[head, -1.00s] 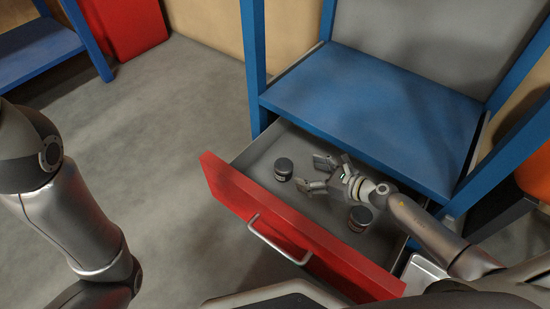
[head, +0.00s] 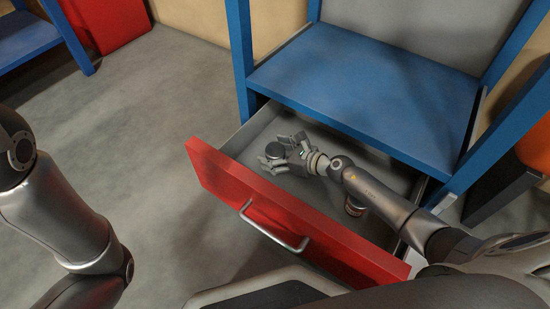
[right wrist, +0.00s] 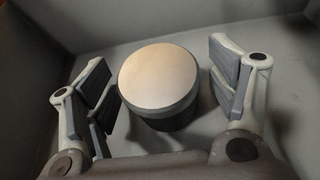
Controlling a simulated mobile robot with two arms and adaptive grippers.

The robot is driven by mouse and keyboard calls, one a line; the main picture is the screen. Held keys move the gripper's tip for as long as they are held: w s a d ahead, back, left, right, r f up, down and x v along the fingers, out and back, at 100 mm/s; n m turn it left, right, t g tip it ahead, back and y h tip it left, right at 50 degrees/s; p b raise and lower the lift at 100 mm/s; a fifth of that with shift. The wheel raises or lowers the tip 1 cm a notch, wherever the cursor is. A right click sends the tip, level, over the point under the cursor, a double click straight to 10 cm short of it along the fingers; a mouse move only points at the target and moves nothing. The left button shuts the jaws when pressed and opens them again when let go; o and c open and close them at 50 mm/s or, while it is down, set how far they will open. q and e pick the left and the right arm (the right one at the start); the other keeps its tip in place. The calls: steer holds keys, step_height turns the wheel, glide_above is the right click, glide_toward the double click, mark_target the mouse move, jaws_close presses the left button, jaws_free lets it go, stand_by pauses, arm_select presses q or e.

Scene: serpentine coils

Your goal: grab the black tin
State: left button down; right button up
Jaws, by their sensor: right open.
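The black tin (head: 274,150) stands upright in the open drawer, at its left end. In the right wrist view the tin (right wrist: 159,83) has a pale, lit round lid and a dark side. My right gripper (head: 272,158) is in the drawer with its fingers on either side of the tin. The right wrist view shows the open fingers of the gripper (right wrist: 166,92) with a gap on both sides of the tin. My left arm shows at the left edge of the head view, but its gripper is out of view.
A second dark tin (head: 354,207) stands in the drawer, partly hidden under my right forearm. The drawer's red front (head: 230,187) has a metal handle (head: 270,232). A blue shelf (head: 365,95) overhangs the back of the drawer.

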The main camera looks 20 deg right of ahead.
steer(key=c, duration=1.2)
steer(key=shift+r, duration=0.15)
steer(key=shift+c, duration=0.2)
